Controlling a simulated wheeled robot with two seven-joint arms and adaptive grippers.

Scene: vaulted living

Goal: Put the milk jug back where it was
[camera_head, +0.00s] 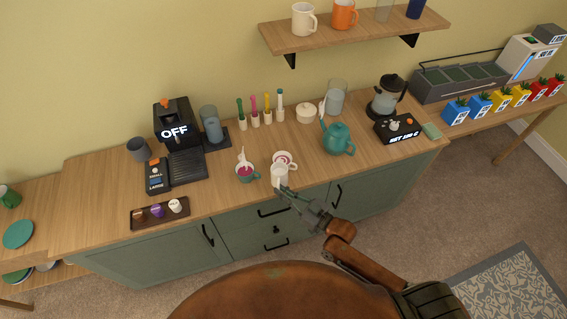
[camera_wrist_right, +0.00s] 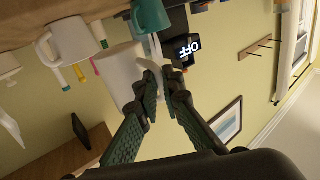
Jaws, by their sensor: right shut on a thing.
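The white milk jug (camera_head: 279,175) is near the counter's front edge in the head view. My right gripper (camera_head: 288,193) is shut on its handle side. In the wrist view the jug (camera_wrist_right: 117,72) is between the fingertips (camera_wrist_right: 163,82), which close on its handle. I cannot tell whether its base touches the counter. Just behind it is a white cup with pink contents (camera_head: 291,157), partly hidden by the jug; a white cup also shows in the wrist view (camera_wrist_right: 72,42). My left gripper is not in view.
A teal teapot (camera_head: 338,139) is to the right, and a white lidded pot (camera_head: 306,114) behind. A coffee machine (camera_head: 178,128) and pod tray (camera_head: 160,213) are left. Counter (camera_head: 220,187) is bare in front.

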